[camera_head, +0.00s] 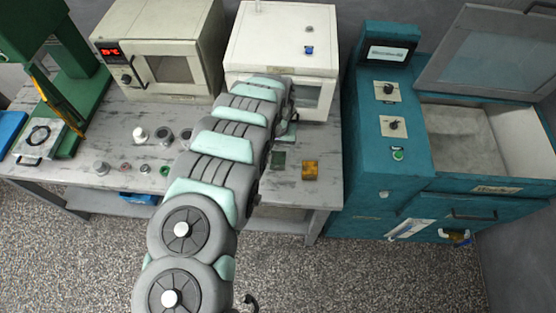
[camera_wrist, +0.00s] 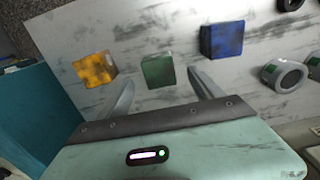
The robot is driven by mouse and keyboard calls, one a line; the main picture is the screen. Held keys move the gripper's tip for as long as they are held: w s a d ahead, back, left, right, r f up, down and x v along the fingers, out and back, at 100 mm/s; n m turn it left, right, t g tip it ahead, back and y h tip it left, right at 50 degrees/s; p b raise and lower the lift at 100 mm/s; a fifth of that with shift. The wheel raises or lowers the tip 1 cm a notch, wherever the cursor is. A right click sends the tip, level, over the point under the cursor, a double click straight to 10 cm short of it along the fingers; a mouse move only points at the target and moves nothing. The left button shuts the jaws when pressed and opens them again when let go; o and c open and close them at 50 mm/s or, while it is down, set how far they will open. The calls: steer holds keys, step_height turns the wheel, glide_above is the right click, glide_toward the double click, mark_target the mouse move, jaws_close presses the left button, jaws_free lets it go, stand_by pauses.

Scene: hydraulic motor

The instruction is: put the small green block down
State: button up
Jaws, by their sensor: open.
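The small green block (camera_wrist: 158,71) rests on the grey table in the wrist view, just beyond and between my fingertips. My gripper (camera_wrist: 162,77) is open, with a finger on each side of the green block's near end and space visible around the block. Whether a finger touches it cannot be told. In the head view my arm hides most of my gripper.
A yellow block (camera_wrist: 95,69) lies left of the green one and a blue block (camera_wrist: 222,40) lies right. Grey rings (camera_wrist: 284,76) are farther right. In the head view a white machine (camera_head: 282,45) stands behind and a teal cabinet (camera_head: 385,165) stands right.

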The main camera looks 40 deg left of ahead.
mark_target(278, 157)
steer(key=shift+w+f, duration=0.1)
steer(key=shift+f, duration=2.7)
jaws_close()
